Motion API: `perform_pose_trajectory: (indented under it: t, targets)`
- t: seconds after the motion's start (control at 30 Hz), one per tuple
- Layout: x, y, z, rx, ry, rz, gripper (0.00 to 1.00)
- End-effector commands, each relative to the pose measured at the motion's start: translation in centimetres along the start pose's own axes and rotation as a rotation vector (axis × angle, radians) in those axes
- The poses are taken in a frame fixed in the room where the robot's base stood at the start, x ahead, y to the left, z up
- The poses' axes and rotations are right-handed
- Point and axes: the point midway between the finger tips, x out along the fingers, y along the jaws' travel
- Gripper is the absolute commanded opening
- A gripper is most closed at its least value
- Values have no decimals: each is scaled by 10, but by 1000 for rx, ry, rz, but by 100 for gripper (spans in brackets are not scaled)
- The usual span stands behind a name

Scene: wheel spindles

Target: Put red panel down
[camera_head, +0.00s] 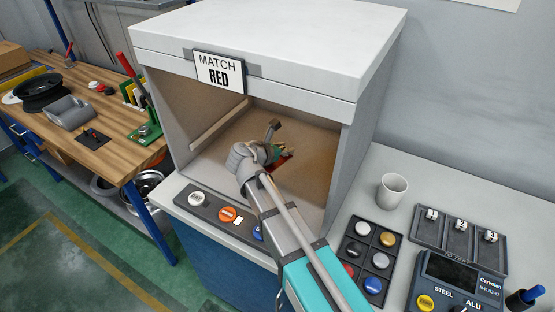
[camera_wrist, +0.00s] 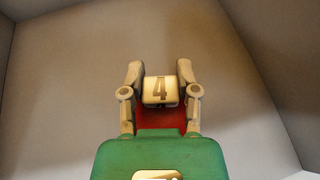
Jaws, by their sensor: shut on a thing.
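The red panel (camera_wrist: 160,118) is between the two fingers of my gripper (camera_wrist: 159,80) in the wrist view. A pale block marked 4 (camera_wrist: 160,90) shows at its far end, between the fingertips. In the head view my gripper (camera_head: 272,152) is inside the open-fronted grey booth (camera_head: 345,50), and a bit of the red panel (camera_head: 284,163) shows beside it. My gripper is shut on the red panel. Most of the panel is hidden by my gripper and wrist. I cannot tell whether the panel touches the booth floor. A sign reading MATCH RED (camera_head: 218,72) is on the booth front.
A strip of buttons (camera_head: 212,207) lies before the booth opening. To the right are a tray of coloured discs (camera_head: 355,229), a white cup (camera_head: 392,190), a numbered tray (camera_head: 459,234) and a dark instrument (camera_head: 445,270). A wooden workbench (camera_head: 120,125) stands at left.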

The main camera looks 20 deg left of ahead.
Motion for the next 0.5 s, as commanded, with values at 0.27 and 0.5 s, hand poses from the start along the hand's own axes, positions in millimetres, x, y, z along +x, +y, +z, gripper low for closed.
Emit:
perform_pose_trajectory:
  t: [0.27,0.5]
  targets:
    - [60,5,16,-56,-3,137,0]
    - [81,6,26,-80,-16,202,0]
